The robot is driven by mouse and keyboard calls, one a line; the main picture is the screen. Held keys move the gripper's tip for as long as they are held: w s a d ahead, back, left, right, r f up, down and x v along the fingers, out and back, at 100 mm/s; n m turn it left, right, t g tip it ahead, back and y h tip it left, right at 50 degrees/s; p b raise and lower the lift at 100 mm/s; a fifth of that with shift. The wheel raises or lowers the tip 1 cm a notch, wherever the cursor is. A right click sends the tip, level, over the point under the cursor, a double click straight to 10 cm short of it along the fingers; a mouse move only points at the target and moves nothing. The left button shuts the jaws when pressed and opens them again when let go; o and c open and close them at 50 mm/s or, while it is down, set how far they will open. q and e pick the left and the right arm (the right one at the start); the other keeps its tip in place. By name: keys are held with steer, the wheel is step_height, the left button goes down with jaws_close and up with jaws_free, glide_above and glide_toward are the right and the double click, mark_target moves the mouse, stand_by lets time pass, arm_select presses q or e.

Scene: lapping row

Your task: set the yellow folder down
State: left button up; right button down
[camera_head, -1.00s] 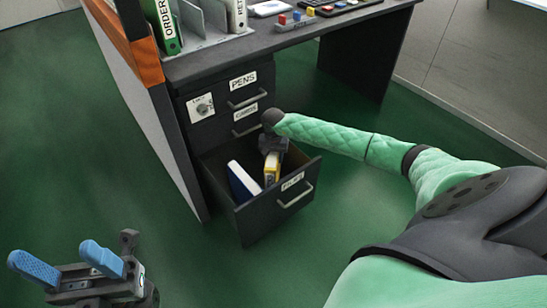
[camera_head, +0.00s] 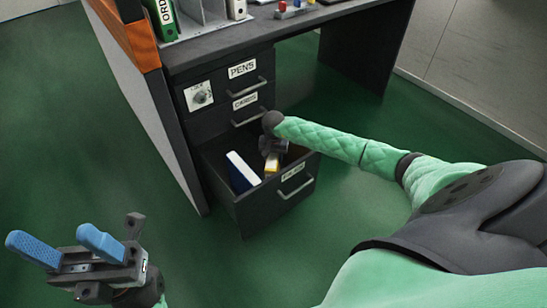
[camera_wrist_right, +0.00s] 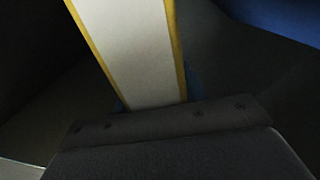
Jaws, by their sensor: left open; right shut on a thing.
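The yellow folder (camera_head: 271,163) is low inside the open bottom drawer (camera_head: 262,212), mostly hidden by the drawer front and my right gripper. My right gripper (camera_head: 272,150) reaches down into the drawer and is shut on the folder; its fingertips are mostly hidden. In the right wrist view the folder (camera_wrist_right: 133,45) shows its pale page edge between two yellow covers, running up from the gripper. I cannot tell whether it touches the drawer floor. My left gripper (camera_head: 68,247), with blue fingers, is open and empty at the lower left, away from the desk.
A blue and white binder (camera_head: 241,173) leans in the drawer left of the folder; blue also shows in the right wrist view (camera_wrist_right: 285,18). Shut drawers labelled PENS (camera_head: 243,69) and CARDS (camera_head: 245,101) are above. A green binder (camera_head: 162,18) stands on the desk.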

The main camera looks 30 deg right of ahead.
steer(key=shift+f+b, duration=0.45)
steer(key=shift+f, duration=0.05)
stand_by(0.4)
steer(key=c, duration=0.7)
jaws_free()
